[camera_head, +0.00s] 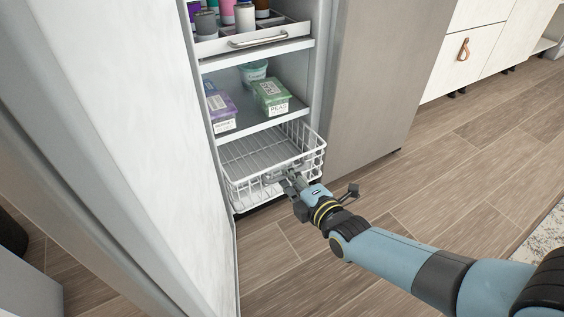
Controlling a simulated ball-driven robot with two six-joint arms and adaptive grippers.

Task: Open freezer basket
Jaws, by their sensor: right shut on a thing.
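The white wire freezer basket (245,187) is at the bottom of the open freezer (264,127). It looks empty and sticks out some way past the shelf above it. My right gripper (284,177) is at the basket's front side and is shut on its front wire; the exact hold is partly hidden by the gripper itself. My right arm comes in from the lower right. My left gripper is not in view.
The open freezer door (130,130) fills the left side. A shelf above the basket holds a purple box (219,106), a green peas box (270,96) and a tub (254,71). A drawer of cans (258,42) is higher up. Wood floor (440,190) is clear at right.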

